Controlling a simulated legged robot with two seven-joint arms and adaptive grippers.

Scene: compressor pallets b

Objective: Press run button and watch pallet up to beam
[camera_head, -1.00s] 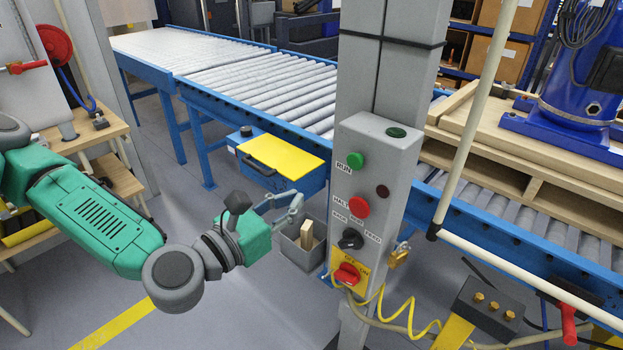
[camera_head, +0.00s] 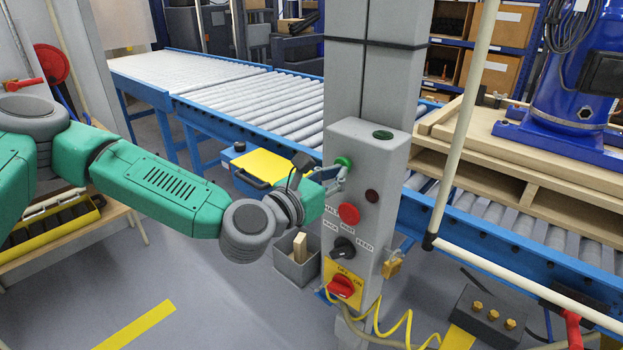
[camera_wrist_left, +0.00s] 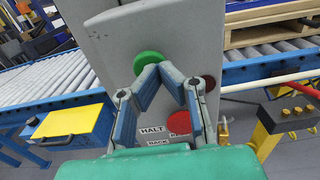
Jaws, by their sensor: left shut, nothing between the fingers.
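The green run button (camera_head: 344,161) is on the upper front of the grey control box (camera_head: 367,150), fixed to a grey post. My left gripper (camera_head: 338,176) is shut and empty, its fingertips right at this button. In the left wrist view the green button (camera_wrist_left: 149,60) shows just beyond the closed fingertips (camera_wrist_left: 160,70); I cannot tell whether they touch it. The RUN label is hidden by the gripper. The wooden pallet (camera_head: 520,180) sits on the rollers at right, carrying a blue compressor (camera_head: 578,90). I cannot identify the beam. My right gripper is not in view.
A red halt button (camera_head: 349,214), a black selector (camera_head: 344,248) and a red switch (camera_head: 341,286) sit below. A pale pole and rail (camera_head: 463,130) stand right of the post. A roller conveyor (camera_head: 250,100) runs behind. A grey bin (camera_head: 298,262) is beside the post.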

